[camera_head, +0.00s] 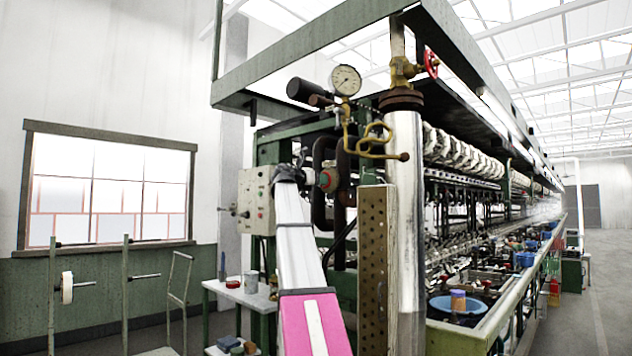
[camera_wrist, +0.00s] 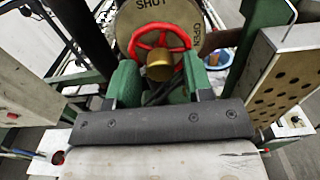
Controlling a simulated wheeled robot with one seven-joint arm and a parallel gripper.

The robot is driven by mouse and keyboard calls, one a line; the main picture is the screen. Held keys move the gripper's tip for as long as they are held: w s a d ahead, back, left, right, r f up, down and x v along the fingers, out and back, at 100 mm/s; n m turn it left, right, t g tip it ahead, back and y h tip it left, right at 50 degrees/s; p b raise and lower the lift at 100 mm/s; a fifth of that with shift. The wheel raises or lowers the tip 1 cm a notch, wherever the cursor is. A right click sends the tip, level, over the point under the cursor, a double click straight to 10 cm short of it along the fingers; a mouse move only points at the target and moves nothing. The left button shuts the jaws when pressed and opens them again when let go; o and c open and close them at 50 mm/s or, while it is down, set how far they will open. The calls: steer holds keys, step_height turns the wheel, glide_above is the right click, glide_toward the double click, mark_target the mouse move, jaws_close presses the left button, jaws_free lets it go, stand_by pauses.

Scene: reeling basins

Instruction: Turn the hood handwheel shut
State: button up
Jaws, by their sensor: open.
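The red handwheel (camera_wrist: 160,38) shows in the wrist view, top centre, in front of a round tan plate (camera_wrist: 185,12) lettered SHUT and OPEN. A brass hub (camera_wrist: 160,68) sticks out from its middle toward me. My gripper (camera_wrist: 161,70) is open, its two green fingers on either side of the hub. The fingertips reach the lower rim of the wheel in the picture; I cannot tell whether they touch it. In the head view my pink and white arm reaches up to the machine's end, and I cannot make out the fingers there.
A perforated metal post (camera_head: 373,270) and a shiny pipe (camera_head: 405,220) stand right of my arm. A grey control box (camera_head: 255,200) is to its left. A pressure gauge (camera_head: 346,80) and another red wheel (camera_head: 431,63) sit higher up. Open floor (camera_head: 605,280) lies at right.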

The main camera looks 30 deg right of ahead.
steer(key=c, duration=0.8)
steer(key=m, duration=2.5)
steer(key=shift+s, duration=0.1)
steer(key=o, duration=0.8)
steer(key=shift+a, duration=0.1)
